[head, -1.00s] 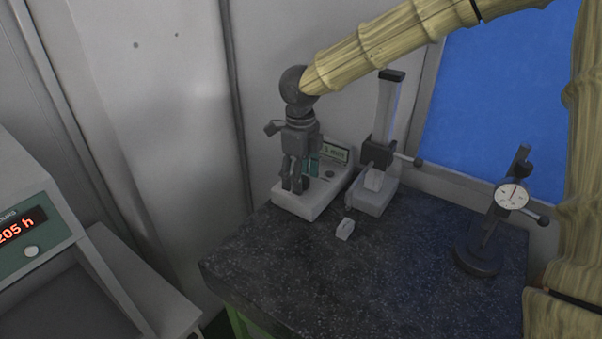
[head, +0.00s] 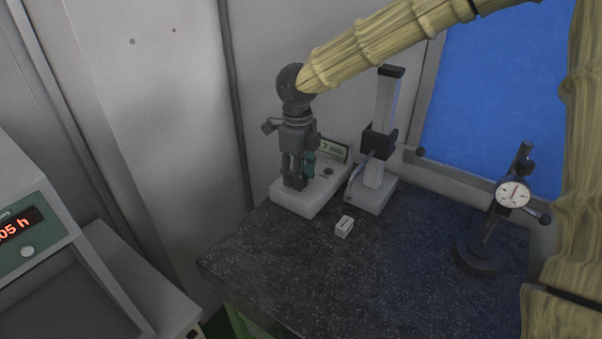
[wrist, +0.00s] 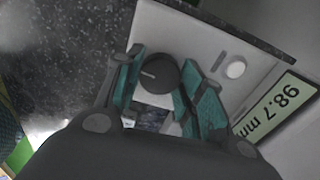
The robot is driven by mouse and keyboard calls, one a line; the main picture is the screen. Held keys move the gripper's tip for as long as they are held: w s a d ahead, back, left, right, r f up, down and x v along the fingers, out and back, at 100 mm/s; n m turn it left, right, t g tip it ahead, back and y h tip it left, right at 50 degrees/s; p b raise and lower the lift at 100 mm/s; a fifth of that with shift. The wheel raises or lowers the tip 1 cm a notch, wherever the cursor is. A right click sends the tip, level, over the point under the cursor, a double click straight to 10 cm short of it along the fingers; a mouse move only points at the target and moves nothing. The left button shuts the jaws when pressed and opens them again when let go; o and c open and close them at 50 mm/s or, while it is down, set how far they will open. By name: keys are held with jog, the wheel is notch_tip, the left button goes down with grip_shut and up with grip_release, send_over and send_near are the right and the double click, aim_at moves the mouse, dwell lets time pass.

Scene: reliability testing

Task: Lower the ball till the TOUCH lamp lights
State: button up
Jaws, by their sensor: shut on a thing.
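My gripper (head: 295,183) points down over a white control box (head: 286,199) beside a small stand. In the wrist view, its teal-padded fingers (wrist: 165,88) stand on either side of a black round knob (wrist: 160,73) and are shut on it. The box's display (wrist: 282,102) reads 98.7 mm. A pale round spot (wrist: 235,69) is next to it; I cannot tell whether it is a lamp or is lit. The stand's column (head: 389,95) bears a black carriage (head: 377,143) above a pale base (head: 370,198). The ball cannot be made out.
A small white block (head: 344,227) lies on the dark speckled slab (head: 330,275). A dial gauge on a stand (head: 513,193) is at the right. A cabinet with a red readout (head: 17,226) is at the left. The slab's front middle is clear.

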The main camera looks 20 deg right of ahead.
jog(key=shift+a+f, duration=0.1)
jog(key=shift+a, duration=0.15)
jog(key=shift+s+d+f, duration=0.1)
jog(key=shift+d, duration=0.15)
dwell(0.8)
jog(key=o, duration=1)
notch_tip(320, 180, up, 12)
jog(key=shift+r, duration=0.1)
